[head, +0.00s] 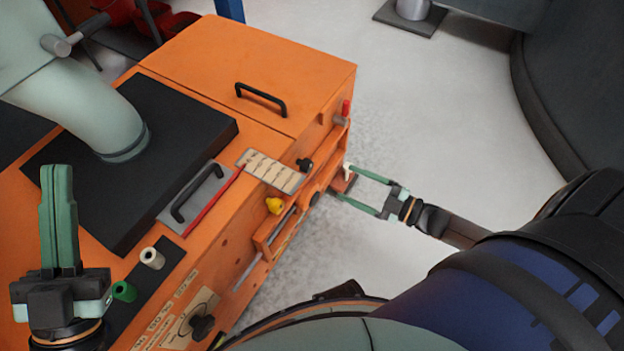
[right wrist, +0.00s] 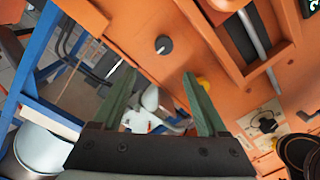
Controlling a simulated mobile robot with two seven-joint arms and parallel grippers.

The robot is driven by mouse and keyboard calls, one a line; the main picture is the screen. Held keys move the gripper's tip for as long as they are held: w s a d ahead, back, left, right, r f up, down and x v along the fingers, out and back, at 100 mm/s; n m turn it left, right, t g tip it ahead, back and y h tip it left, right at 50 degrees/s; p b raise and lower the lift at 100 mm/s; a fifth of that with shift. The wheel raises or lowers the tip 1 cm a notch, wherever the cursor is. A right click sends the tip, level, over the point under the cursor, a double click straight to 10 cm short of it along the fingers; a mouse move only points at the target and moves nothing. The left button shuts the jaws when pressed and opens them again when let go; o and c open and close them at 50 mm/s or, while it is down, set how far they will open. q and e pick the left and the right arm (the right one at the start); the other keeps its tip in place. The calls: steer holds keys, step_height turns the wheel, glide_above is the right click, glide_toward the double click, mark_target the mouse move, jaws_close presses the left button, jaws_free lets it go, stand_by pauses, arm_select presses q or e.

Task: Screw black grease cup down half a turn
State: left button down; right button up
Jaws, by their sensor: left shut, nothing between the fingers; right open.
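A small black cup (head: 305,164), which looks like the grease cup, sits at the edge of the orange machine by a label plate. A yellow cup (head: 274,205) sits nearer me. My right gripper (head: 344,182) is open, its fingers pointing at the machine's side, to the right of the black cup and apart from it. In the right wrist view a dark round knob (right wrist: 163,44) shows beyond the fingertips; I cannot tell whether it is the same cup. The yellow cup (right wrist: 203,83) is partly behind a finger. My left gripper (head: 57,168) is shut and empty.
The label plate (head: 270,171) lies beside a red rod (head: 214,201). A red-tipped part (head: 345,110) stands at the far corner. A dial knob (head: 202,326) is on the near panel. Black handles (head: 262,98) rise from the top.

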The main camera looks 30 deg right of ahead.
mark_target(311, 168)
arm_select(q)
steer(key=f+h+b, duration=0.1)
steer(key=s+f+m+b, duration=0.1)
steer(key=b, duration=0.1)
steer(key=s+f+m+h+b, duration=0.1)
steer(key=b, duration=0.1)
steer(key=shift+d+f+h, duration=0.15)
steer(key=shift+d+h, duration=0.15)
steer(key=shift+d, duration=0.1)
arm_select(e)
steer(key=shift+n+y, duration=0.6)
steer(key=shift+n, duration=0.2)
steer(key=x, duration=0.4)
steer(key=f+x, duration=0.1)
steer(key=x, duration=0.2)
steer(key=f+x, duration=0.1)
steer(key=x, duration=0.3)
steer(key=shift+w+d+f, duration=0.1)
steer(key=shift+w+d, duration=0.1)
steer(key=shift+w, duration=0.4)
jaws_close()
